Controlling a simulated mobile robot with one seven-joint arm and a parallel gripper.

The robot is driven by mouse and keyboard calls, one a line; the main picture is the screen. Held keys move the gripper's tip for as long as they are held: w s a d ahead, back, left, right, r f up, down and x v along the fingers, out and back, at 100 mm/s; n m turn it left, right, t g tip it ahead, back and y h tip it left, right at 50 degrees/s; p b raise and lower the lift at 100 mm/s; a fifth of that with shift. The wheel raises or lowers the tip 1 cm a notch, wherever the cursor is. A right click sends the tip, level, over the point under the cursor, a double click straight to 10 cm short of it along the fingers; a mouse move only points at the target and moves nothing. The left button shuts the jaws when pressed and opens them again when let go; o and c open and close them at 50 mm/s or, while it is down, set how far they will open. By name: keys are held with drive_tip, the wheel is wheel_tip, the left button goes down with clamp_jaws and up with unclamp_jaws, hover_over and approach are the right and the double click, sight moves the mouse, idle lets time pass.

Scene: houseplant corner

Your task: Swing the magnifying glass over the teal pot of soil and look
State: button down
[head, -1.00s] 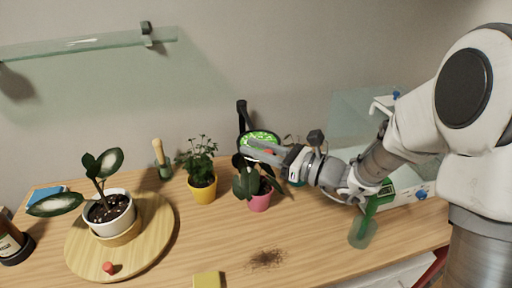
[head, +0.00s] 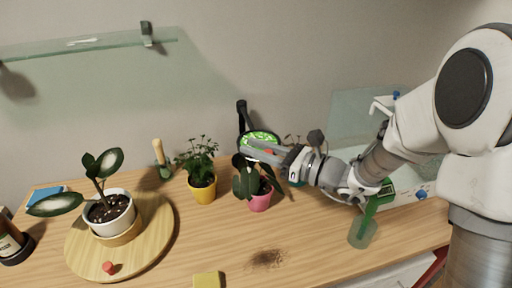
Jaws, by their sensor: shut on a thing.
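The magnifying glass (head: 259,138) stands at the back of the table, with a black upright arm and a round lens filled with a bright green, magnified pattern. My gripper (head: 258,153) reaches in from the right and is shut at the lens's near edge, where a small red part shows between the fingers. The lens is above and behind a dark-leaved plant in a pink pot (head: 259,201). The teal pot (head: 297,182) is just right of this, mostly hidden behind my gripper; its soil is not visible.
A yellow pot (head: 203,192) with a leafy plant stands left of the pink one. A round wooden stand (head: 152,236) holds a white pot (head: 112,215). Spilled soil (head: 267,259) and a yellow block (head: 207,280) lie in front.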

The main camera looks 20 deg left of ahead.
drive_tip(key=w+d+n+g+p, duration=0.1)
drive_tip(key=w+d+n+g, duration=0.2)
drive_tip(key=w+d+g, duration=0.1)
drive_tip(key=shift+w+d+r+g+p, duration=0.15)
drive_tip(key=shift+d+g+p, duration=0.3)
drive_tip(key=shift+d, duration=0.6)
drive_tip(key=c, duration=0.7)
unclamp_jaws()
drive_tip(key=shift+o, duration=0.2)
drive_tip(key=d, duration=0.7)
drive_tip(key=shift+d, duration=0.25)
drive_tip(key=shift+w, duration=0.1)
